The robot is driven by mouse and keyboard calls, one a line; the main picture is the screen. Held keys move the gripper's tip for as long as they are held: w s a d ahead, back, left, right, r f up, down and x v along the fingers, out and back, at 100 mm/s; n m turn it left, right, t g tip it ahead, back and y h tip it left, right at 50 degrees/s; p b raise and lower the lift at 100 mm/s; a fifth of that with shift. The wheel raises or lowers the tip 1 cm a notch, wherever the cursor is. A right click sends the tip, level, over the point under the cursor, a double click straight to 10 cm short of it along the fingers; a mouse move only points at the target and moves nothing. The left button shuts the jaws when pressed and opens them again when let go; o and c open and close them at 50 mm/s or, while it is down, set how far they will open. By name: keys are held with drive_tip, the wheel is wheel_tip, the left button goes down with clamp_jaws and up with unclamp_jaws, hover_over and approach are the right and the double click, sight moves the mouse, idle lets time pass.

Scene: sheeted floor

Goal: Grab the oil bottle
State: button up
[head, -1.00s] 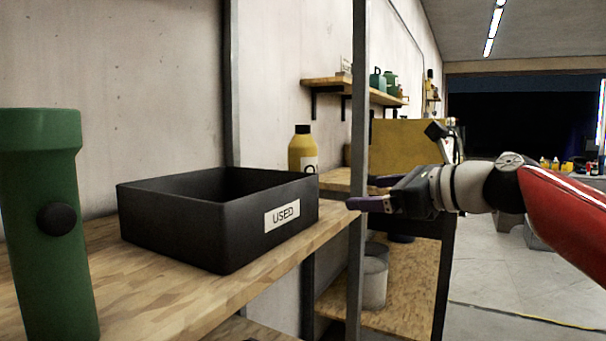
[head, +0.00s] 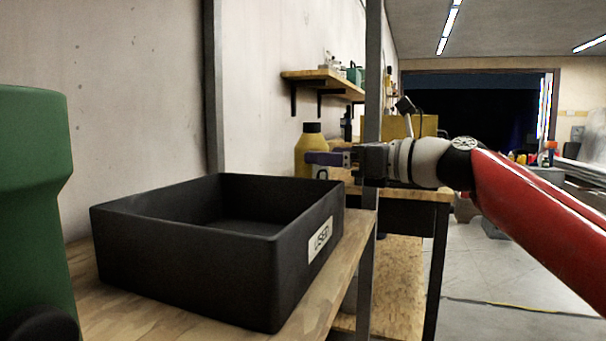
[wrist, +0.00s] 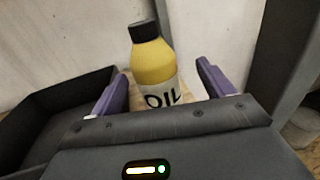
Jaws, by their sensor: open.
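The oil bottle (head: 309,150) is yellow with a black cap and a pale label. It stands upright on the wooden shelf behind the black tray in the head view. In the wrist view the oil bottle (wrist: 153,66) shows its "OIL" label, tilted in the picture, ahead of my gripper and between the lines of its fingers. My gripper (head: 326,158) is open, its purple fingers apart and empty. In the wrist view my gripper (wrist: 160,88) has one finger on each side of the bottle's lower part. The bottle's base is hidden by the gripper body.
A black tray (head: 180,255) labelled "USED" sits on the wooden shelf, left of my gripper; it also shows in the wrist view (wrist: 50,118). A green object (head: 30,200) stands at the near left. A grey metal post (head: 373,75) rises close by my gripper.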

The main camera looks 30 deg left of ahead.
sight(303, 148)
drive_tip(key=a, duration=0.1)
drive_tip(key=a+p, duration=0.1)
drive_tip(key=a, duration=0.1)
drive_tip(key=a+r, duration=0.1)
drive_tip(key=a, duration=0.1)
drive_tip(key=shift+s+a+p, duration=0.15)
drive_tip(key=shift+p, duration=0.25)
drive_tip(key=shift+a+f, duration=0.15)
drive_tip(key=shift+a, duration=0.2)
drive_tip(key=c, duration=1.3)
drive_tip(key=shift+c, duration=0.2)
